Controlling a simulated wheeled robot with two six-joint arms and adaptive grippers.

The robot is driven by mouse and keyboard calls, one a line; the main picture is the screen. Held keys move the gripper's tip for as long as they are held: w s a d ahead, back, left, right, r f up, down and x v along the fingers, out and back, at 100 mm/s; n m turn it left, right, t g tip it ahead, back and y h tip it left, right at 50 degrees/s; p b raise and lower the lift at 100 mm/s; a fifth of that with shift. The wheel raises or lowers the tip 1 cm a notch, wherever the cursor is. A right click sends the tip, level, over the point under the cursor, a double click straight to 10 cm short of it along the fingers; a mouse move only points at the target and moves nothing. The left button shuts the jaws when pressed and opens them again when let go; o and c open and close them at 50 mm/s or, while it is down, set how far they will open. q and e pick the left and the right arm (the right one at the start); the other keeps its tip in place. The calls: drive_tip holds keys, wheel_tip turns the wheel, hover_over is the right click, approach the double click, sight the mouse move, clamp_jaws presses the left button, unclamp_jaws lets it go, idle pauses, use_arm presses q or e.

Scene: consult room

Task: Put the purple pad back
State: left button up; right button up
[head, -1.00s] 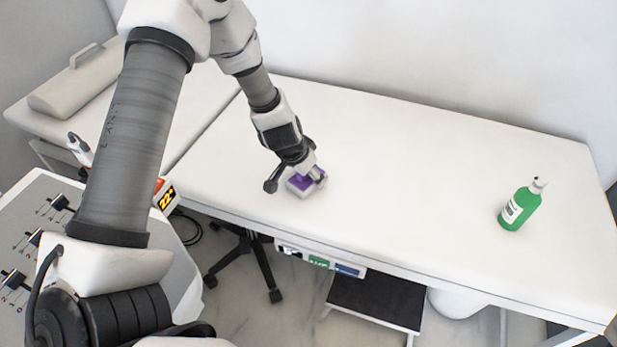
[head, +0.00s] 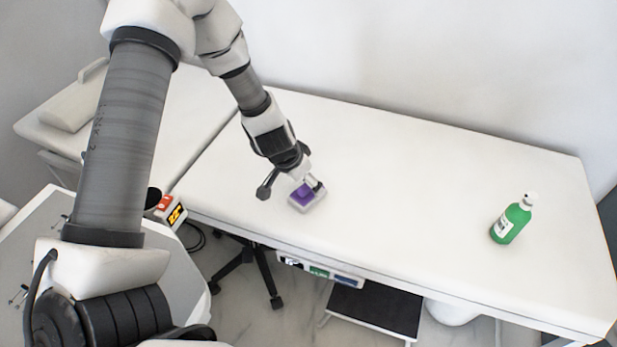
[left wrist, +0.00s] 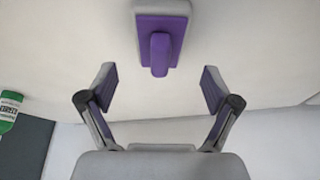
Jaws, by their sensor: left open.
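The purple pad (head: 302,193) sits in a pale grey holder on the white padded couch, left of its middle. My left gripper (head: 309,184) is just above and beside the pad in the head view. In the left wrist view its two fingers (left wrist: 159,92) are spread wide and empty, with the pad ahead of them and a gap between. My right gripper is not in view.
A green pump bottle (head: 511,219) stands on the couch (head: 420,180) at the right. The couch between is clear. A black-topped step (head: 375,306) is on the floor below.

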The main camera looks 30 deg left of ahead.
sight(298, 199)
use_arm(q)
drive_tip(key=p+v, duration=0.3)
drive_tip(key=v, duration=0.3)
drive_tip(key=s+d+f+g, duration=0.1)
drive_tip(key=s+d+f, duration=0.2)
drive_tip(key=s+f, duration=0.2)
drive_tip(key=s+d+f+n+g, duration=0.1)
drive_tip(key=s+f, duration=0.4)
drive_tip(key=s, duration=0.6)
drive_tip(key=s+d+f+n+g, duration=0.1)
drive_tip(key=s+d+f+g, duration=0.1)
drive_tip(key=s+d+f, duration=0.3)
drive_tip(key=s, duration=0.3)
drive_tip(key=shift+s+f+y, duration=0.3)
drive_tip(key=shift+s, duration=0.1)
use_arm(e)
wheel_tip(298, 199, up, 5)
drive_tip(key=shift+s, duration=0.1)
use_arm(q)
drive_tip(key=shift+w, duration=0.15)
